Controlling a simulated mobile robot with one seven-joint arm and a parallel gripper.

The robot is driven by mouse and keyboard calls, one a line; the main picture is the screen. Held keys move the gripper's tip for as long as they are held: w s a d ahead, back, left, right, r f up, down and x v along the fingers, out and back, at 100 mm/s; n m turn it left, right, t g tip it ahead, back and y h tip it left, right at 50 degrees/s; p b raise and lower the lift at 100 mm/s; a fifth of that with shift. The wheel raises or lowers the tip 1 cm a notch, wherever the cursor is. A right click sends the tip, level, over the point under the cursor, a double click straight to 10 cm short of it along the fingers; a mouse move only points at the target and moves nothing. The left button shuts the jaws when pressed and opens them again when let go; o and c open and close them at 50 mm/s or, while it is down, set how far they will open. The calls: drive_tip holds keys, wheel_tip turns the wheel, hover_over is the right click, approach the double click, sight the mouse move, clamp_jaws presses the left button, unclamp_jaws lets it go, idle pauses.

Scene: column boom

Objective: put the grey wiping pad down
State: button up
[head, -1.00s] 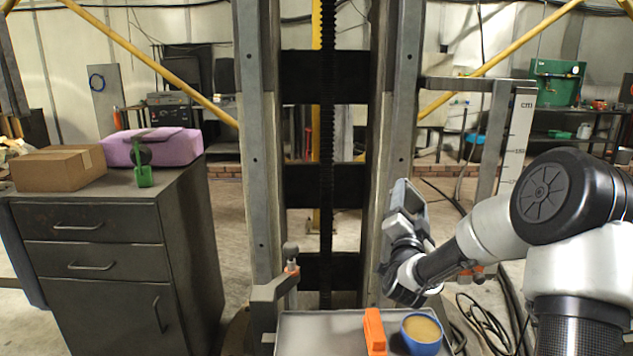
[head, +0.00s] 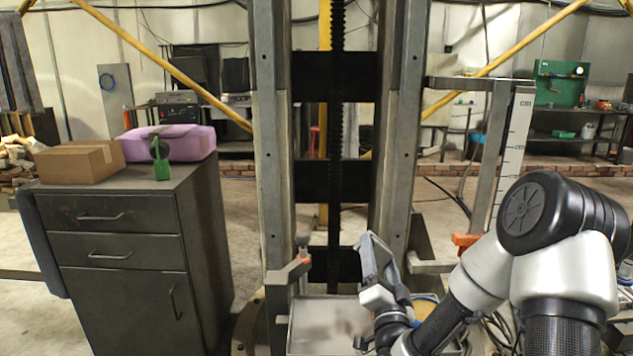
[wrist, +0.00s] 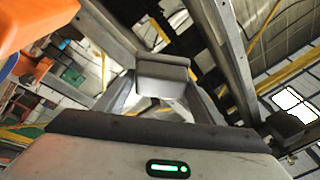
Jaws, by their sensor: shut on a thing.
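My gripper (head: 374,262) is in front of the column's right side in the head view, raised above the tray and tilted upward. It is shut on the grey wiping pad, which shows in the wrist view as a grey block (wrist: 165,73) just beyond the gripper body. In the head view the pad is hard to tell apart from the fingers. The grey tray (head: 322,322) lies below and a little left of the gripper. The pad is apart from the tray.
The blue tub (head: 427,297) is mostly hidden behind my arm. A dark cabinet (head: 120,270) at left carries a cardboard box (head: 80,163), a purple case (head: 185,142) and a green-handled item (head: 161,165). The tray's left part looks bare.

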sight(380, 243)
wheel_tip(380, 243, up, 28)
drive_tip(key=p, duration=2.7)
drive_tip(key=shift+f, duration=0.25)
drive_tip(key=shift+s, duration=0.1)
